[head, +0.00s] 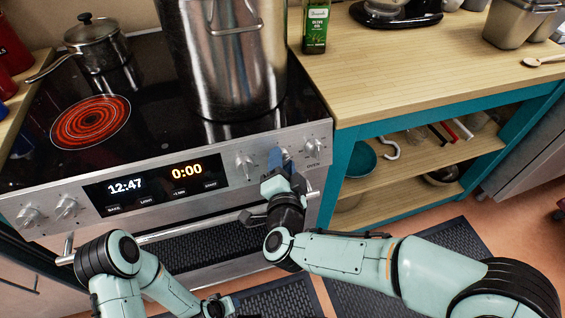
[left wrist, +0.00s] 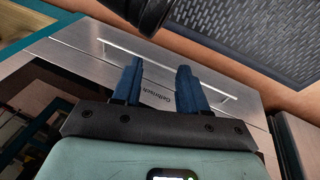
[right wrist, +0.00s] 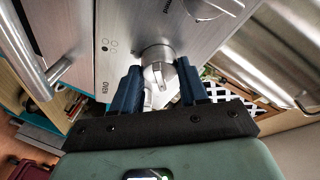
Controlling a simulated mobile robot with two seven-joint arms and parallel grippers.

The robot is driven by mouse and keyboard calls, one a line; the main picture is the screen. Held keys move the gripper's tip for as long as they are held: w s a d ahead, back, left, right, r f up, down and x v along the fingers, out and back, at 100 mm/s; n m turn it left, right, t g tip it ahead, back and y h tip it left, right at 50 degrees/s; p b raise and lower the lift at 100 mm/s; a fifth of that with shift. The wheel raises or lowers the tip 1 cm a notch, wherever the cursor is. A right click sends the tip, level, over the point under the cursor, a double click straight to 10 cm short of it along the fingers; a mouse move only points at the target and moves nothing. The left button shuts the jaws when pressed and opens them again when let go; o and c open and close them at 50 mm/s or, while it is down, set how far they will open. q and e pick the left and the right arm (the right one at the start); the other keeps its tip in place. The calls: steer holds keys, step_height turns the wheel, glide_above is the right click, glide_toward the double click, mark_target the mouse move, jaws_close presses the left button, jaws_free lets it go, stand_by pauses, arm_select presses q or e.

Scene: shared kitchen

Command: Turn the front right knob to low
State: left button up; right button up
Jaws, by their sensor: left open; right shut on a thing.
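The stove's front panel has three silver knobs right of the clock display: a left one (head: 244,164), a middle one beside my right gripper, and a rightmost one (head: 313,147) above the OVEN label. My right gripper (head: 276,163) is at the middle knob and partly hides it. In the right wrist view, its blue fingers (right wrist: 158,85) are shut on both sides of this silver knob (right wrist: 157,58). Burner dots (right wrist: 108,46) are printed beside it. My left gripper (left wrist: 160,82) is open and empty, in front of the oven door.
A large steel pot (head: 225,65) stands on the right of the cooktop, a saucepan (head: 95,45) at back left. The front left burner (head: 90,121) glows red. The oven handle (head: 160,232) runs below the panel. A wooden counter (head: 430,75) stands at right.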

steer(key=o, duration=1)
arm_select(q)
steer(key=shift+g+h, duration=0.3)
steer(key=shift+g, duration=0.2)
steer(key=s, duration=0.1)
steer(key=s+d+r+p, duration=0.1)
steer(key=s+r+p, duration=0.1)
steer(key=shift+d, duration=0.35)
arm_select(e)
steer(key=s, duration=0.4)
steer(key=s+r, duration=0.1)
steer(key=s, duration=0.8)
steer(key=shift+s+d+r, duration=0.1)
steer(key=shift+d+r, duration=0.2)
steer(key=shift+r, duration=0.1)
